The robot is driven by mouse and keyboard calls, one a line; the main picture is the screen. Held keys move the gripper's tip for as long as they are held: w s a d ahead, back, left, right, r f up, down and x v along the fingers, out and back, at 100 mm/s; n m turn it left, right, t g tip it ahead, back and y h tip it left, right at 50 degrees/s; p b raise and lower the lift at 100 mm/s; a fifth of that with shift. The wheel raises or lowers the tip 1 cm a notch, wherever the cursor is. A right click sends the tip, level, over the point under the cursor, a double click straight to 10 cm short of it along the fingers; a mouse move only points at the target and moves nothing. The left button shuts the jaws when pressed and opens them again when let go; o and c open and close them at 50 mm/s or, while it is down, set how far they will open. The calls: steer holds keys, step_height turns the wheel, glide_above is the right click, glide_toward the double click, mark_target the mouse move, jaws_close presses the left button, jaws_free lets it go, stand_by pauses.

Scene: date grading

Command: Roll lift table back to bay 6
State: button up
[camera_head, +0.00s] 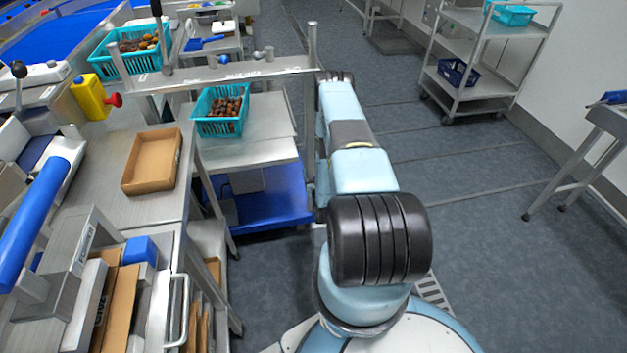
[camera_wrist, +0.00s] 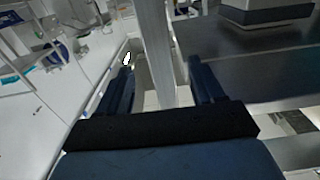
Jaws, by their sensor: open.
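The lift table (camera_head: 262,205) has a blue base and a steel top, and stands left of my arm. A teal crate (camera_head: 222,128) of dark dates sits on its top. An upright steel post (camera_head: 312,48) rises at its right side; I cannot tell whether it belongs to the table. My gripper (camera_head: 335,76) is at the far end of my arm, beside this post. In the wrist view my gripper (camera_wrist: 162,70) is open, with a pale post (camera_wrist: 156,45) showing between its fingers; contact is unclear. I cannot make out any bay 6 marking.
A steel bench (camera_head: 160,207) with a cardboard tray (camera_head: 152,161) is at left. A shelf trolley (camera_head: 470,80) stands at upper right, a small steel stand (camera_head: 600,125) at right. Grey floor between is clear.

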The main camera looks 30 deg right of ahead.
mark_target(309, 159)
steer(key=x, duration=0.9)
steer(key=shift+s, duration=0.1)
jaws_close()
stand_by(0.5)
stand_by(0.8)
